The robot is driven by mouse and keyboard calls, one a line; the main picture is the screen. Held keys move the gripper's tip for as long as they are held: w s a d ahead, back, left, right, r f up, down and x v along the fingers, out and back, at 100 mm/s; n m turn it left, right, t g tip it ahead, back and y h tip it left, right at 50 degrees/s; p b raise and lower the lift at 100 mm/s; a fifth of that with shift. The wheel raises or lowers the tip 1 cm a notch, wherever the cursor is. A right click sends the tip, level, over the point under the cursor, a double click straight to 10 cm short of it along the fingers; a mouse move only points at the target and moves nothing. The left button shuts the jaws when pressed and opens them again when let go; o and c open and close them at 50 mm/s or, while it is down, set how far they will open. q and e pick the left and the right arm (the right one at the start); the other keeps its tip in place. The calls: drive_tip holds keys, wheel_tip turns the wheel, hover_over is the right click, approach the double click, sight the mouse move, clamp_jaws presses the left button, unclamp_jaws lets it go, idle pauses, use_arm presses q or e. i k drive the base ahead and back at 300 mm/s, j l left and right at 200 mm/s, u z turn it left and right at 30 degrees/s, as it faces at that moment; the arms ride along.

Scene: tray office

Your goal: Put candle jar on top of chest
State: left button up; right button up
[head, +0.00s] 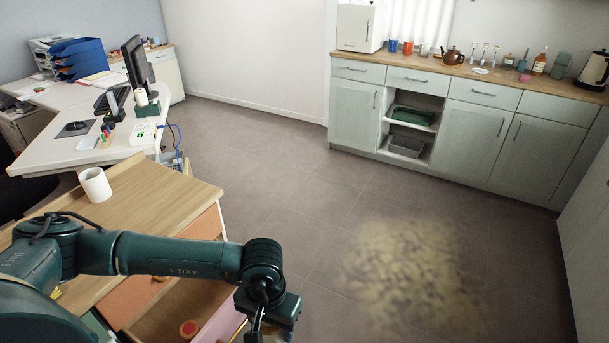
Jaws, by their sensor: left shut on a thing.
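The chest (165,198) stands at the lower left, with a light wood top and orange drawer fronts. One drawer (222,318) with a pink front is pulled out. Inside it lies a small round red thing with a tan top (188,328), perhaps the candle jar; I cannot tell for certain. My left gripper (256,333) points down at the outer side of the open drawer's front, shut on what appears to be its handle. The fingertips and the grip are cut off by the bottom edge. My right gripper is not in view.
A white cylinder (95,185) stands on the chest top, which is otherwise largely bare. My left arm crosses above the chest. A white desk (60,150) with a monitor is behind it. A kitchen counter (440,78) lines the far wall.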

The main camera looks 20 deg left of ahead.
sight(138, 217)
drive_tip(key=i+l+z, duration=0.2)
drive_tip(key=i, duration=0.4)
drive_tip(key=i+l+z, duration=0.25)
drive_tip(key=i, duration=0.3)
drive_tip(key=i+j+u, duration=0.1)
drive_tip(key=i+u, duration=0.35)
drive_tip(key=i+l+u, duration=0.15)
drive_tip(key=i+u, duration=0.3)
drive_tip(key=i, duration=0.2)
drive_tip(key=i+u, duration=0.25)
drive_tip(key=u, duration=0.2)
drive_tip(key=i+u, duration=0.25)
drive_tip(key=u, duration=0.15)
drive_tip(key=i+l+u, duration=0.1)
drive_tip(key=u, duration=0.35)
drive_tip(key=i+u, duration=0.25)
drive_tip(key=u, duration=0.15)
drive_tip(key=i+l+u, duration=0.2)
drive_tip(key=u, duration=0.2)
drive_tip(key=i+l+u, duration=0.2)
drive_tip(key=u, duration=0.15)
drive_tip(key=i+l+u, duration=0.4)
drive_tip(key=i, duration=0.5)
